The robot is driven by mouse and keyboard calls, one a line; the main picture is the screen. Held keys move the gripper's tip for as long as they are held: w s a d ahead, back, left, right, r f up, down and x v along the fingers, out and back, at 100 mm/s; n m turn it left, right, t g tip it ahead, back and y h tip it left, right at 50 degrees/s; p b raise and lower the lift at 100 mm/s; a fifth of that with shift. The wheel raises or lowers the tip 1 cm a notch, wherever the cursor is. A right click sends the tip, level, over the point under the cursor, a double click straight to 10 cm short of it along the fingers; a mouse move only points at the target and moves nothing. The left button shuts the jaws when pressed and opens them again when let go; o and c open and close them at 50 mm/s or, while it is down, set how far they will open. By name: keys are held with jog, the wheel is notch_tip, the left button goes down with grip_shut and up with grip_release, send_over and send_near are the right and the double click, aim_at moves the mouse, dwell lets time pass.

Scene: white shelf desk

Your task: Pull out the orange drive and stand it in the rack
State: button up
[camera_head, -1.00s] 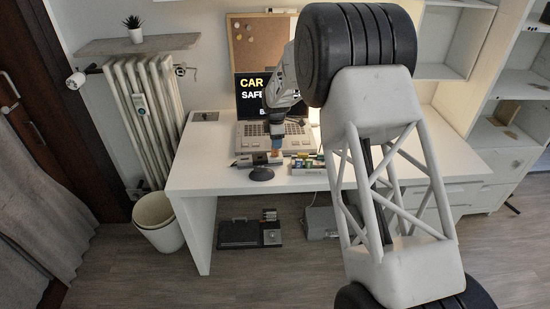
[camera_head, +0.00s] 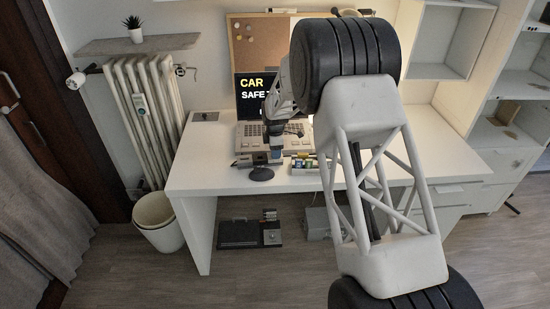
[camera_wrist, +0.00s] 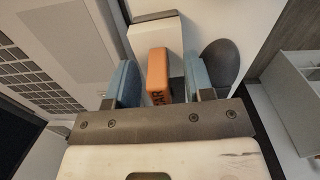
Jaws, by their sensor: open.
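The orange drive (camera_wrist: 158,72) shows in the wrist view, standing out of a pale box (camera_wrist: 148,38). My gripper (camera_wrist: 159,62) is open, with one blue finger on each side of the drive and a visible gap on both sides. In the head view my gripper (camera_head: 276,156) is low over the front of the desk and the drive is hidden there. A small case holding several coloured pieces (camera_head: 304,163), perhaps the rack, stands just right of my gripper.
A dark round object (camera_wrist: 220,62) lies close beside the right finger; it also shows at the desk's front (camera_head: 261,174). A wide machine with keys (camera_head: 250,134) and a dark screen (camera_head: 254,92) stand behind.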

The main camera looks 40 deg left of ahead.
jog(key=shift+c, duration=0.2)
grip_shut()
jog(key=shift+r, duration=0.2)
jog(key=shift+r, duration=1.4)
jog(key=shift+s+d+r, duration=0.2)
jog(key=s+d+r, duration=0.1)
jog(key=s+d, duration=0.8)
jog(key=d, duration=0.3)
jog(key=shift+s+r, duration=0.2)
jog(key=shift+s, duration=0.15)
